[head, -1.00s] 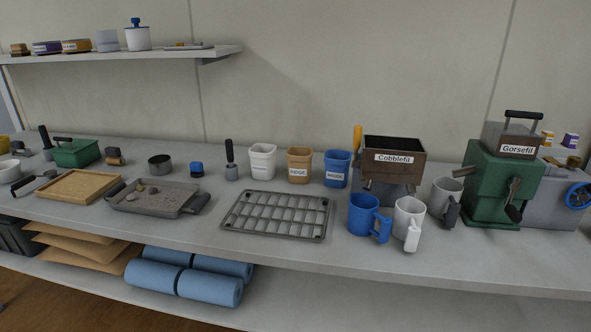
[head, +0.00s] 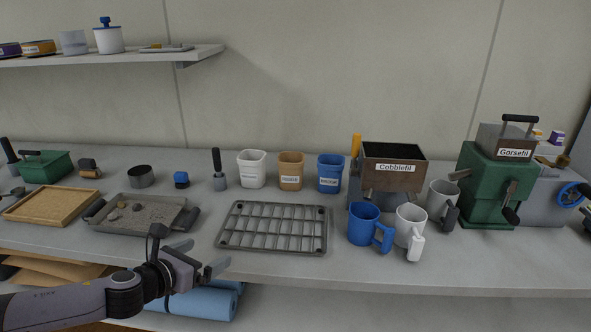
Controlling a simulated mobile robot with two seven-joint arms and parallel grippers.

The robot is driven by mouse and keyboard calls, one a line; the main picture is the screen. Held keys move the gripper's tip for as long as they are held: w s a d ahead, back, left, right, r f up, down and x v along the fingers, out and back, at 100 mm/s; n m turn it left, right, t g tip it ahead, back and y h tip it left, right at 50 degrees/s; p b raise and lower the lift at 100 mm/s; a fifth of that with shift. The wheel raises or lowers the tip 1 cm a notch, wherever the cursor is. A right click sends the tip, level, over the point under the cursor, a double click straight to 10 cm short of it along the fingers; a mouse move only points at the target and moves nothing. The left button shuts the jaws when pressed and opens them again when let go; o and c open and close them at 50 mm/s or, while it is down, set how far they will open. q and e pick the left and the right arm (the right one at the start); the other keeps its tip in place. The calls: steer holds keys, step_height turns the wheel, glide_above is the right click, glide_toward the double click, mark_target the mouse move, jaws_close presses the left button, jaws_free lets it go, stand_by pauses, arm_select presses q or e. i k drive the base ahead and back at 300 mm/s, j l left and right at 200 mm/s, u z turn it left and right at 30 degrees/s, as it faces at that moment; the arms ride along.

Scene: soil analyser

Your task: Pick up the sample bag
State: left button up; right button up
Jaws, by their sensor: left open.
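Three small open-topped containers with labels stand in a row at the middle back of the counter: a white one (head: 252,170), a tan one (head: 290,171) and a blue one (head: 329,173). They could be sample bags, but I cannot tell which one the task means. My left gripper (head: 200,257) is open and empty. It is at the counter's front edge, in front of the grey tray and left of the metal rack, well short of the containers. My right gripper is not in view.
A slotted metal rack (head: 275,205) lies in front of the containers. A grey tray (head: 150,222) with stones is to its left. A blue mug (head: 363,226), a white mug (head: 403,226), the Cobblefil box (head: 393,181) and the green Gorsefil machine (head: 478,180) stand right. Blue rolls (head: 205,303) lie below.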

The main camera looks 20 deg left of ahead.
mark_target(291, 164)
steer(key=i+l, duration=0.1)
steer(key=i, duration=0.45)
steer(key=i+l, duration=0.1)
steer(key=i, duration=0.45)
